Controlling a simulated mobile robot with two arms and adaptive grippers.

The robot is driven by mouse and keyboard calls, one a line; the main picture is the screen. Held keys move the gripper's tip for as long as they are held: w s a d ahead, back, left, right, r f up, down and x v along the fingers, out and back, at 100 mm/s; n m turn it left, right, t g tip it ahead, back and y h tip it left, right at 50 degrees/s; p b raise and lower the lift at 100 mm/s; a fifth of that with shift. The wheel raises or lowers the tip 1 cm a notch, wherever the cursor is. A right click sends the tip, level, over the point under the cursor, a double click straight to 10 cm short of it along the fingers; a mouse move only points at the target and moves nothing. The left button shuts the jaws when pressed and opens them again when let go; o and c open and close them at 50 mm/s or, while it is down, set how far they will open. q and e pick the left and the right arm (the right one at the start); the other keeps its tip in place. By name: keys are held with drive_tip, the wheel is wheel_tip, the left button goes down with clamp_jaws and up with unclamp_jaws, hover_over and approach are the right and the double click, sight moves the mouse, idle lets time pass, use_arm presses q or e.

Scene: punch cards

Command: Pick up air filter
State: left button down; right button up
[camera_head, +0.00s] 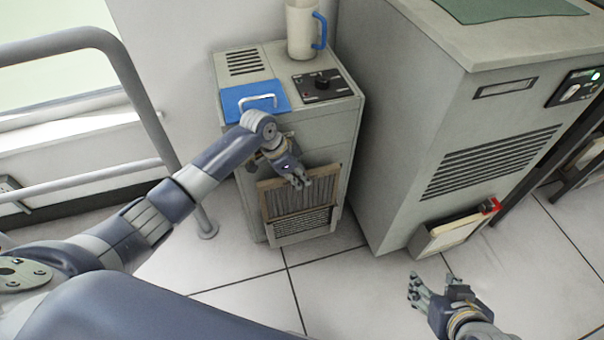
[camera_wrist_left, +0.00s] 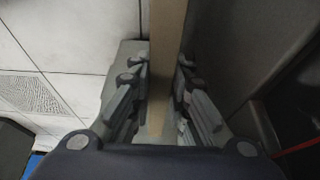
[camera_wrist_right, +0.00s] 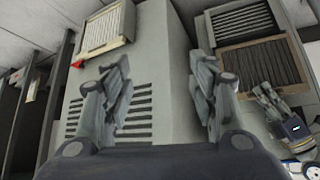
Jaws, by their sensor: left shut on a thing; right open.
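The air filter (camera_head: 289,208) is a flat pleated panel with a brown frame, upright at the front of the small grey machine (camera_head: 262,215). My left gripper (camera_head: 301,181) is shut on the filter's top edge. In the left wrist view the tan frame (camera_wrist_left: 167,65) runs between the fingers of my left gripper (camera_wrist_left: 160,85). The filter also shows in the right wrist view (camera_wrist_right: 258,68), beside the machine's light grille. I cannot tell whether it is clear of its slot. My right gripper (camera_head: 438,288) is open and empty above the floor; its spread fingers show in the right wrist view (camera_wrist_right: 163,75).
A blue pad with a handle (camera_head: 240,103), a black control panel (camera_head: 323,86) and a jug with a blue handle (camera_head: 301,32) are on the machine. A large grey cabinet (camera_head: 408,130) stands to the right, with a red-tabbed holder (camera_head: 452,235) low on it. A railing (camera_head: 155,130) stands left.

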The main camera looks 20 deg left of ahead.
sight(278, 179)
use_arm(q)
drive_tip(key=shift+s+a+r+p, duration=0.15)
drive_tip(key=shift+s+a+p, duration=0.4)
drive_tip(key=shift+a, duration=0.2)
drive_tip(key=s+a+p, duration=0.2)
drive_tip(key=a, duration=0.1)
drive_tip(key=shift+a, duration=0.1)
use_arm(e)
drive_tip(key=s+d+f+g+h, duration=0.1)
drive_tip(key=s+d+g, duration=0.25)
drive_tip(key=s, duration=0.45)
use_arm(q)
drive_tip(key=s+a+p, duration=0.1)
drive_tip(key=a, duration=0.1)
drive_tip(key=s+a+p, duration=0.1)
drive_tip(key=s+a, duration=0.1)
drive_tip(key=a, duration=0.1)
drive_tip(key=shift+s+p, duration=0.2)
drive_tip(key=shift+p, duration=0.2)
drive_tip(key=s+a+p, duration=0.2)
drive_tip(key=s+a, duration=0.9)
drive_tip(key=a, duration=0.5)
drive_tip(key=shift+p, duration=0.3)
use_arm(e)
wheel_tip(278, 179, down, 18)
drive_tip(key=a+g, duration=0.1)
drive_tip(key=g, duration=0.1)
drive_tip(key=shift+s+a, duration=0.15)
drive_tip(key=shift+s, duration=0.1)
drive_tip(key=shift+r, duration=0.2)
